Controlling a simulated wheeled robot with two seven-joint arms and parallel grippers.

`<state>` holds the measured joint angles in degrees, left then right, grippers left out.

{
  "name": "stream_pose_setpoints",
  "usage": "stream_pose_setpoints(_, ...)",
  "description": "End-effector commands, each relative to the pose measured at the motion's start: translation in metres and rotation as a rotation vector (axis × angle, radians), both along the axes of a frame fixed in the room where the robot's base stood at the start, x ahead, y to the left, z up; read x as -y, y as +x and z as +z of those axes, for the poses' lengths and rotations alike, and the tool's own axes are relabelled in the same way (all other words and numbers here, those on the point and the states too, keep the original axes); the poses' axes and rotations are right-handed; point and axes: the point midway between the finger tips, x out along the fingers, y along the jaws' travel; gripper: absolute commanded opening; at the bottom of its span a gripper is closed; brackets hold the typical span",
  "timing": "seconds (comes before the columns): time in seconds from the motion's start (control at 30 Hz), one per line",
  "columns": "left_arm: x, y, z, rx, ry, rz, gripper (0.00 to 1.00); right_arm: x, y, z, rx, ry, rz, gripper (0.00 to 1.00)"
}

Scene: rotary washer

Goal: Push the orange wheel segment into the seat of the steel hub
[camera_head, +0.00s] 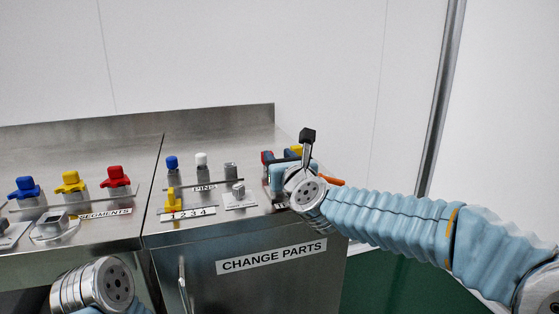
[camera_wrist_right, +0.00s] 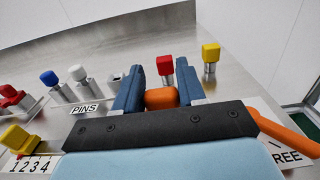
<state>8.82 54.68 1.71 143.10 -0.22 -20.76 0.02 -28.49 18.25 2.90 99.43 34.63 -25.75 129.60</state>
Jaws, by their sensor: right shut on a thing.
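My right gripper (camera_head: 278,164) is at the right end of the steel bench. In the right wrist view its two blue fingers (camera_wrist_right: 162,84) are shut on an orange piece (camera_wrist_right: 160,98), which I take to be the orange wheel segment. More orange (camera_wrist_right: 290,135) sticks out at the right beyond the dark gripper body, which hides the part between; a bit of orange (camera_head: 332,181) also shows in the head view. The steel hub cannot be told for sure; a grey metal piece on a pale round base (camera_head: 54,226) sits at the left. My left gripper's fingers are not seen.
Red (camera_wrist_right: 166,66) and yellow (camera_wrist_right: 210,52) capped pegs stand just beyond the right fingers. Blue, yellow and red segments (camera_head: 70,183) stand at the left, pins (camera_head: 201,162) in the middle. A low steel wall backs the bench. Bare steel lies between these groups.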

Motion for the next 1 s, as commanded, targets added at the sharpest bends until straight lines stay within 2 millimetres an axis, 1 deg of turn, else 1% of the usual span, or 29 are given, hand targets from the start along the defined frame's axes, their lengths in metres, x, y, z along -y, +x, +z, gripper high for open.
stream_pose_setpoints(0.03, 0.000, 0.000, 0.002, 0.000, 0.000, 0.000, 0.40, 0.000, 0.000, 0.003, 0.001, 0.000, 0.000, 0.00)
stream_pose_setpoints(0.3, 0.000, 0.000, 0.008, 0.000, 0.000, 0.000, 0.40, 0.000, 0.000, 0.013, 0.001, 0.000, 0.000, 0.00)
stream_pose_setpoints(1.0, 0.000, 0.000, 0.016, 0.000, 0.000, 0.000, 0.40, 0.000, 0.000, 0.034, 0.000, 0.000, 0.000, 0.00)
